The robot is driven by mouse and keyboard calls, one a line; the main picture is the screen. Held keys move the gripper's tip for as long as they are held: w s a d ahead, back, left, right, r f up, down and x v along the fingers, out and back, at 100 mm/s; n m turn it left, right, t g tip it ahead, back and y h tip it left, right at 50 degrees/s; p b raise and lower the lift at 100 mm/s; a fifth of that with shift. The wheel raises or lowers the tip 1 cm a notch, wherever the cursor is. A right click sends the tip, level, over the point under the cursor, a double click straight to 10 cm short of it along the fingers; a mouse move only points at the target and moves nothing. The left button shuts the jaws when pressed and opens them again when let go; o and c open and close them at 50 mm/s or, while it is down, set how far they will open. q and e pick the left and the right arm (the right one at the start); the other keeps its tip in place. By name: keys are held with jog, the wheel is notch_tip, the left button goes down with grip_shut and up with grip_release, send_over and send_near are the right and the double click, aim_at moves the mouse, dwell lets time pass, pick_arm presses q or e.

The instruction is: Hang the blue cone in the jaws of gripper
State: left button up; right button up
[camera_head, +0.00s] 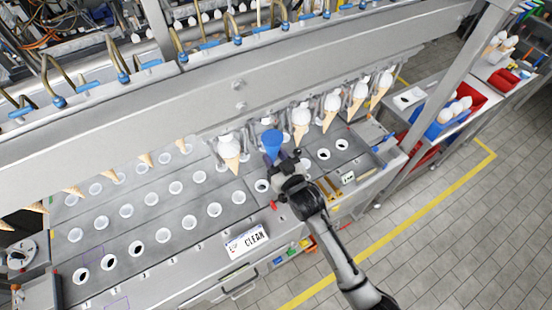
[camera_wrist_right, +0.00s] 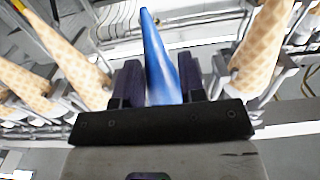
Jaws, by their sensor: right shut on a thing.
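The blue cone (camera_head: 271,143) is held at the end of my right arm, among the row of hanging cones in the head view. In the right wrist view the blue cone (camera_wrist_right: 160,62) stands between the two dark fingers of my right gripper (camera_wrist_right: 158,85), which is shut on it. Its narrow tip points up in that view. My right gripper (camera_head: 280,162) shows in the head view just below the cone. Metal jaws (camera_head: 318,106) of the machine hold waffle cones on both sides. Whether the blue cone touches any machine jaws cannot be told. My left gripper is not in view.
White-topped waffle cones hang close by, at the left (camera_head: 229,150) and right (camera_head: 301,119) of the blue cone. Below lies a grey plate with rows of round holes (camera_head: 214,209). A "CLEAN" sign (camera_head: 246,241) is at the front edge. A side table holds a blue bin (camera_head: 446,122).

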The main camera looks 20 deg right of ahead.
jog(key=shift+w+a+b, duration=0.15)
jog(key=shift+w+b, duration=0.05)
jog(key=shift+w, duration=0.55)
jog(key=shift+w+a+b, duration=0.15)
jog(key=shift+w, duration=0.55)
jog(key=shift+w, duration=0.1)
jog(key=shift+f, duration=0.6)
dwell(1.4)
jog(key=o, duration=0.9)
jog(key=shift+o, duration=0.3)
jog(key=shift+o, duration=1.2)
